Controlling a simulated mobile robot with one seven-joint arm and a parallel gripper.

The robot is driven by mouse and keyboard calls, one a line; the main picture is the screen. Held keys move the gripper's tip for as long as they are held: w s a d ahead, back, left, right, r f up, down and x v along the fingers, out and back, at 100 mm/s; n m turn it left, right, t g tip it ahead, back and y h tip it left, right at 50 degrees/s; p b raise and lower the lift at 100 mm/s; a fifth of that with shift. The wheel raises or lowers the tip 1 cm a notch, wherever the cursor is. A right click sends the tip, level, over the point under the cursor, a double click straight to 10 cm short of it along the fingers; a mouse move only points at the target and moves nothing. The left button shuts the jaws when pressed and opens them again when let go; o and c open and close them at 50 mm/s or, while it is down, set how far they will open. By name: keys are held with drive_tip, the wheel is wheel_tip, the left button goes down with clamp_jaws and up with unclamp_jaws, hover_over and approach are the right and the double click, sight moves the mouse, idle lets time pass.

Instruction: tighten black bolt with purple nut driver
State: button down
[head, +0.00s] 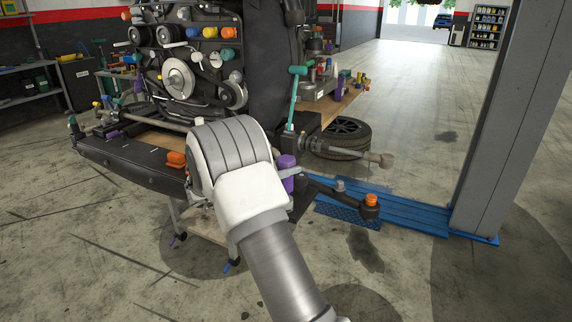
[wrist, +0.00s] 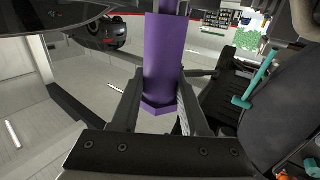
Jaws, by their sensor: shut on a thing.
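The purple nut driver (wrist: 163,50) stands between the two fingers of my gripper (wrist: 161,80) in the wrist view. The fingers are shut on its thick hexagonal part, and its upper end runs out of the top of that view. In the head view my forearm and wrist hide the gripper fingers. A purple piece (head: 287,163) shows just right of my wrist there, and I cannot tell whether it is the held driver. I cannot pick out the black bolt in either view, nor see whether the driver touches one.
The engine front (head: 180,75) with coloured caps stands behind my wrist. A teal tool (head: 297,90) stands upright to its right, and also shows in the wrist view (wrist: 255,85). A suspension arm with an orange cap (head: 371,200) juts right. A grey lift post (head: 505,120) stands further right.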

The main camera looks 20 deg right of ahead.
drive_tip(key=shift+m+g, duration=0.3)
drive_tip(key=shift+g, duration=0.2)
drive_tip(key=shift+r, duration=0.15)
drive_tip(key=shift+r+p, duration=2.8)
drive_tip(key=shift+r, duration=0.55)
drive_tip(key=n+t+y, duration=0.1)
drive_tip(key=n+t, duration=0.2)
drive_tip(key=t, duration=0.2)
drive_tip(key=shift+s, duration=0.1)
drive_tip(key=n+t+y+b, duration=0.1)
drive_tip(key=t, duration=0.1)
drive_tip(key=n+t+y+b, duration=0.1)
drive_tip(key=n+t, duration=0.1)
drive_tip(key=n+t+y+b, duration=0.1)
drive_tip(key=t, duration=0.1)
drive_tip(key=shift+d+f+n+b, duration=0.1)
drive_tip(key=shift+f+n+b, duration=0.2)
drive_tip(key=shift+b, duration=0.1)
drive_tip(key=n+t+y+b, duration=0.3)
drive_tip(key=y+b, duration=0.1)
drive_tip(key=shift+r+b, duration=0.1)
drive_tip(key=shift+b, duration=0.25)
drive_tip(key=shift+b, duration=0.3)
